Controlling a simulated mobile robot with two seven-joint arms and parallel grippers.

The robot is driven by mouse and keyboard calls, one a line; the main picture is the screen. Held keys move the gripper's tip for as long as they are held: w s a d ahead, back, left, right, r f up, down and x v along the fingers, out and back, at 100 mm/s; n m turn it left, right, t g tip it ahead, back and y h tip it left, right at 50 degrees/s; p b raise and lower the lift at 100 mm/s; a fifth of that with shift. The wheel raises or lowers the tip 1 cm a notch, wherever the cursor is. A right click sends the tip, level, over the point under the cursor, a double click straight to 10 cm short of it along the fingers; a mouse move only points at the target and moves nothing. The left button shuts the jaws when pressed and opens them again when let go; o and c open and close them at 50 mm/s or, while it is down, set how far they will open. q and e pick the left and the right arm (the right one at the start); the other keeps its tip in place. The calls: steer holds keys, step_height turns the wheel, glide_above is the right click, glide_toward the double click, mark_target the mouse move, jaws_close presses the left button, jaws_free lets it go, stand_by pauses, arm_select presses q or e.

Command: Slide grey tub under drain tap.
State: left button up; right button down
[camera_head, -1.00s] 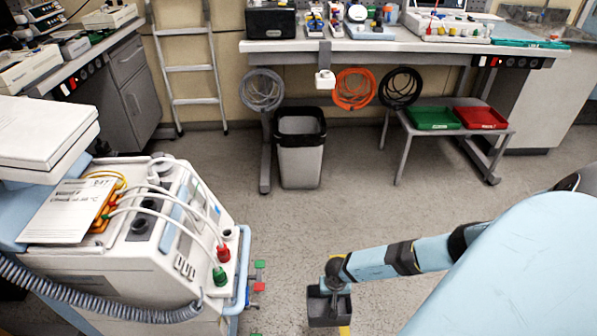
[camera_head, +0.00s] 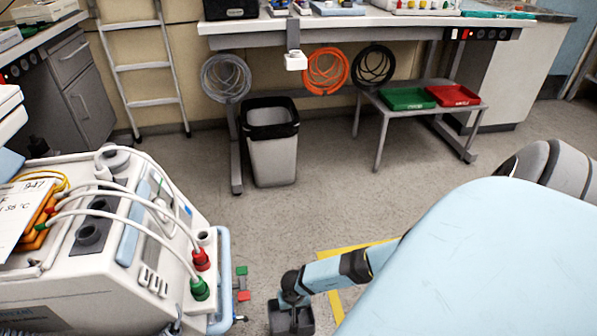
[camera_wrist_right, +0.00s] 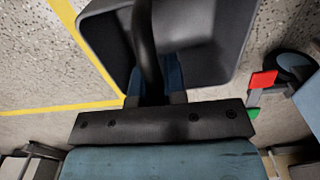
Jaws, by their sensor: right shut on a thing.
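The dark grey tub (camera_head: 278,323) is at the bottom of the head view, to the right of the white machine and partly cut off. My right gripper (camera_head: 290,299) is shut on the tub's raised handle. In the wrist view the open tub (camera_wrist_right: 215,40) fills the top middle, with the handle running into my right gripper (camera_wrist_right: 155,98). Small tap-like fittings, one green (camera_head: 241,270) and one red (camera_head: 243,296), stick out low at the machine's right side. They also show right of the tub in the wrist view, red (camera_wrist_right: 263,79) and green (camera_wrist_right: 253,112). The tub is apart from them. My left gripper is out of view.
The white machine (camera_head: 60,295) with hoses stands at the left. Yellow floor tape (camera_head: 337,305) runs by my right arm. A bin (camera_head: 271,155) and a low table with green (camera_head: 408,98) and red (camera_head: 453,95) trays stand behind. The floor between is clear.

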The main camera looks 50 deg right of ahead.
steer(key=f+b, duration=0.1)
steer(key=w+a+f+b, duration=0.1)
steer(key=f, duration=0.1)
steer(key=a+f+b, duration=0.1)
steer(key=f, duration=0.1)
steer(key=shift+w+a+b, duration=0.1)
steer(key=shift+w+b, duration=0.3)
steer(key=shift+w+a+r, duration=0.15)
steer(key=shift+w+a, duration=0.5)
steer(key=shift+a, duration=0.05)
steer(key=w+a, duration=0.2)
steer(key=a, duration=0.1)
steer(key=shift+w, duration=0.2)
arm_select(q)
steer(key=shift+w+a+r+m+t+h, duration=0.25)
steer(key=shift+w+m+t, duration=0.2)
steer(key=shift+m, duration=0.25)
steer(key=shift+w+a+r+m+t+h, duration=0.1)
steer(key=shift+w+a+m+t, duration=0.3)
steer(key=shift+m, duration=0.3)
arm_select(e)
steer(key=shift+w+a, duration=0.65)
steer(key=shift+a, duration=0.05)
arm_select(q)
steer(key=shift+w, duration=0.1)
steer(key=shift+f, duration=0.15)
arm_select(e)
steer(key=shift+f, duration=0.4)
steer(key=c, duration=1.1)
jaws_free()
